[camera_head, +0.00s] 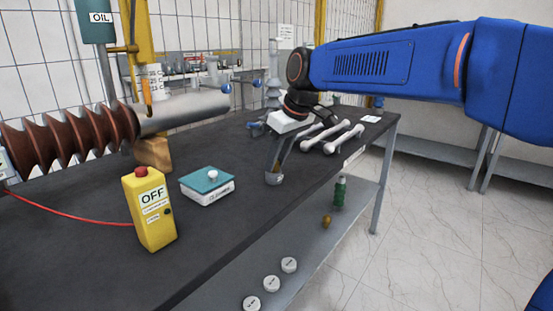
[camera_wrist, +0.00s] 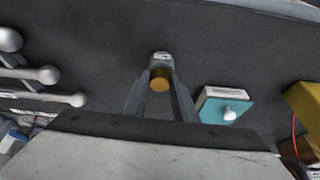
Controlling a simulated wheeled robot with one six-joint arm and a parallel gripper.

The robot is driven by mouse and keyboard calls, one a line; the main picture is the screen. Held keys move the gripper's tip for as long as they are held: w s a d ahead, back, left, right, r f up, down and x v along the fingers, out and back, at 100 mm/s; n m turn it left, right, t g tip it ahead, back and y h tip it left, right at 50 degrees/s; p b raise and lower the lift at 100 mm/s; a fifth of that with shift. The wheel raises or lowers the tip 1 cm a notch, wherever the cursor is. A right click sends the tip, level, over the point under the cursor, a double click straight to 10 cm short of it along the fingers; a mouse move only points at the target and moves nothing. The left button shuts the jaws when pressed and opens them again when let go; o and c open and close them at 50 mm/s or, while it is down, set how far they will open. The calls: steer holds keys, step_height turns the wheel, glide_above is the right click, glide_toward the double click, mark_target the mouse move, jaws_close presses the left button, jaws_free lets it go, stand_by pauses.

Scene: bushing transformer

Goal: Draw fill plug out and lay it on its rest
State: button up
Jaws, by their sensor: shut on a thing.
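My gripper (camera_head: 276,166) reaches down to the dark table; it also shows in the wrist view (camera_wrist: 161,76). Its two fingers are shut on a brass-coloured round piece (camera_wrist: 159,84), which I take to be the fill plug. A small grey cup-like holder with a pale label (camera_wrist: 161,57) is right at the fingertips; in the head view the grey holder (camera_head: 274,180) stands near the table's front edge. I cannot tell whether the plug sits in the holder or just above it. The plug is hidden in the head view.
A teal-topped white block with a white knob (camera_head: 207,187) and a yellow OFF box (camera_head: 149,208) stand to the left. The ribbed brown bushing (camera_head: 70,138) lies behind. Open table (camera_head: 90,265) shows at front left.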

steer(key=o, duration=1.1)
steer(key=shift+r, duration=0.1)
steer(key=v, duration=1.7)
steer(key=shift+s+d, duration=0.1)
steer(key=shift+d, duration=0.05)
steer(key=s+d+f+m+h, duration=0.1)
steer(key=s+d+f+m, duration=0.2)
steer(key=s+d+f, duration=0.5)
steer(key=s+d+f+m+t+h, duration=0.1)
steer(key=s+d+f+m, duration=0.2)
steer(key=s+d+f, duration=0.5)
steer(key=s+d+f+m+t+h, duration=0.1)
steer(key=s+d+f+m, duration=0.2)
steer(key=f, duration=1.4)
steer(key=shift+s+d+f+m, duration=0.1)
steer(key=shift+s+d+m, duration=0.05)
steer(key=shift+s+d, duration=0.8)
steer(key=shift+s+d+m, duration=0.1)
steer(key=shift+s+d, duration=0.55)
steer(key=shift+s, duration=0.5)
steer(key=shift+s+d+f+m, duration=0.1)
steer(key=shift+s+d+m, duration=0.05)
steer(key=shift+s+d, duration=0.8)
